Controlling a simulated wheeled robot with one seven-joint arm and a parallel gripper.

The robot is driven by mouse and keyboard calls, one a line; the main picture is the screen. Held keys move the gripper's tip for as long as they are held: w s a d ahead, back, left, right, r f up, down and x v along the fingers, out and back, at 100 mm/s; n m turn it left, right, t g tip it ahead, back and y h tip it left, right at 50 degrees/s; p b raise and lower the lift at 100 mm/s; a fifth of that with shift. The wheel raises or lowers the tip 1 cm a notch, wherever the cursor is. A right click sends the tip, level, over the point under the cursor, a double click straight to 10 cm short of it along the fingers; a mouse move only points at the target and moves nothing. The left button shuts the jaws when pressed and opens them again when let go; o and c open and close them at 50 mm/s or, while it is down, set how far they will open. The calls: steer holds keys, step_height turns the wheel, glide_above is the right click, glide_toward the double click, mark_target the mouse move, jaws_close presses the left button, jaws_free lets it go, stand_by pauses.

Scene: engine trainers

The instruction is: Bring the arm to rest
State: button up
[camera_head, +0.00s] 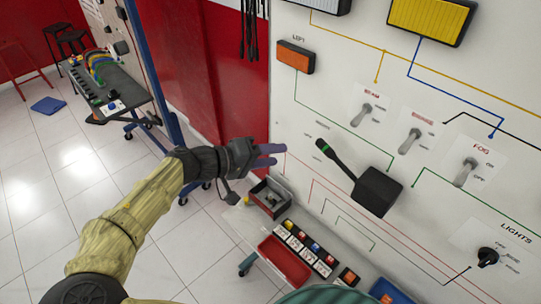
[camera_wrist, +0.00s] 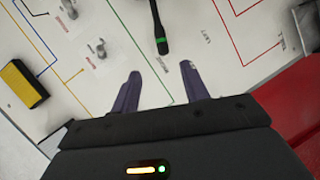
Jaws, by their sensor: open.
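My gripper (camera_head: 268,155) is in front of the white trainer panel (camera_head: 330,110), left of a black stalk lever with a green band (camera_head: 347,171). In the wrist view my gripper's two purple fingers (camera_wrist: 158,92) are spread with nothing between them. The lever's green-banded tip (camera_wrist: 161,44) shows beyond the fingertips, apart from them. My arm reaches in from the lower left of the head view, bent at the wrist.
The panel carries toggle switches (camera_head: 411,140), a LIGHTS knob (camera_head: 487,256), an orange lamp (camera_head: 296,56) and a yellow lamp (camera_head: 432,18). Below are a red tray (camera_head: 285,262) and a dark bin (camera_head: 269,197). A workbench (camera_head: 105,85) stands at left; tiled floor lies between.

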steer(key=s+d+f+m+g+y, duration=0.1)
steer(key=s+d+f+g+y, duration=0.15)
steer(key=d+f, duration=0.4)
steer(key=s+d+f+g+y, duration=0.1)
steer(key=d+f+g+y, duration=0.3)
steer(key=d+f, duration=0.25)
steer(key=s+d+r+t+y, duration=0.3)
steer(key=s+r+y, duration=0.3)
steer(key=s+y, duration=0.1)
steer(key=shift+r+m, duration=0.25)
steer(key=shift+m, duration=0.15)
stand_by(1.4)
